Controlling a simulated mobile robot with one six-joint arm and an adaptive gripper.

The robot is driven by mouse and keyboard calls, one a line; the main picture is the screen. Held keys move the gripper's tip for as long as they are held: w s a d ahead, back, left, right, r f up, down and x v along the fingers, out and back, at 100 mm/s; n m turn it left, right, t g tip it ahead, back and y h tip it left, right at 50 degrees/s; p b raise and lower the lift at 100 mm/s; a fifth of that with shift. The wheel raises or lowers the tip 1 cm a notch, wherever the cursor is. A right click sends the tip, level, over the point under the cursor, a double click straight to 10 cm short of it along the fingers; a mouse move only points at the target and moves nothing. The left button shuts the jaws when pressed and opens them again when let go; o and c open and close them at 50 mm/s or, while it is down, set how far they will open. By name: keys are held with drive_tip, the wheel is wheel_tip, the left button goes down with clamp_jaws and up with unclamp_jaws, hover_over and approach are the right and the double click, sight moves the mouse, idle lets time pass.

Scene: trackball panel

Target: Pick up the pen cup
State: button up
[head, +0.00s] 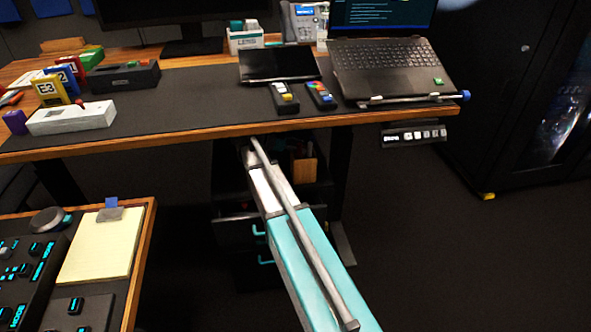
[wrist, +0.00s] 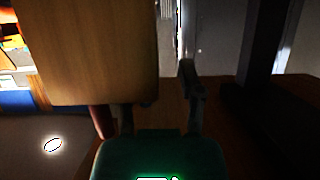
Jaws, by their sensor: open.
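A light wood-coloured block, which looks like the pen cup (head: 303,172), shows in the head view in the shadow under the desk, by the dark drawer unit. In the wrist view a large wooden face that appears to be the same pen cup (wrist: 92,50) fills the upper left. My gripper (wrist: 158,88) is open. Its right finger stands clear to the right of the wooden face. The left finger is mostly hidden by that face, and I cannot tell whether it touches it. In the head view my arm reaches under the desk's front edge, and the fingers cannot be made out.
The desk (head: 200,118) overhangs the arm closely. The drawer unit (head: 232,212) with teal handles is below it. A dark desk leg (head: 341,165) stands to the right of the cup. A console with a notepad (head: 100,245) is at lower left. Floor at right is clear.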

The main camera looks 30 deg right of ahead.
idle(0.5)
clamp_jaws()
